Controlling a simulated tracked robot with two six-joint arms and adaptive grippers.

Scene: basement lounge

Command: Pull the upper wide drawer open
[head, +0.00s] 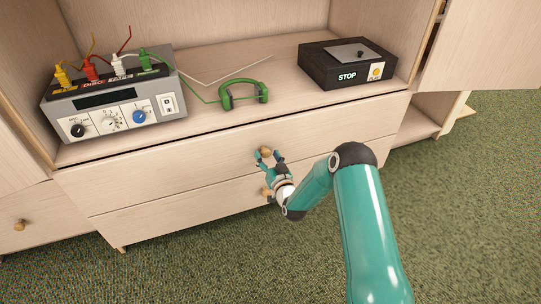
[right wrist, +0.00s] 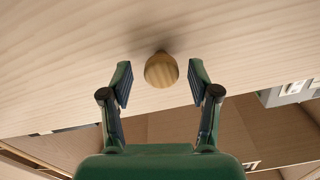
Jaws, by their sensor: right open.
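The upper wide drawer (head: 180,165) is a pale wooden front below the cabinet's shelf, and it looks shut. Its round wooden knob (head: 265,152) is near the middle of the front. My right gripper (head: 268,158) is at this knob. In the right wrist view the knob (right wrist: 161,70) lies between the tips of my open right gripper (right wrist: 160,82), with a gap on both sides. The lower drawer (head: 180,205) is beneath, its knob (head: 266,193) partly hidden by my gripper. My left gripper is not in view.
On the shelf above stand a grey control box (head: 120,105) with coloured plugs, green headphones (head: 243,94) and a black STOP box (head: 346,65). An open cabinet door (head: 485,45) is at the upper right. Green carpet (head: 470,220) in front is clear.

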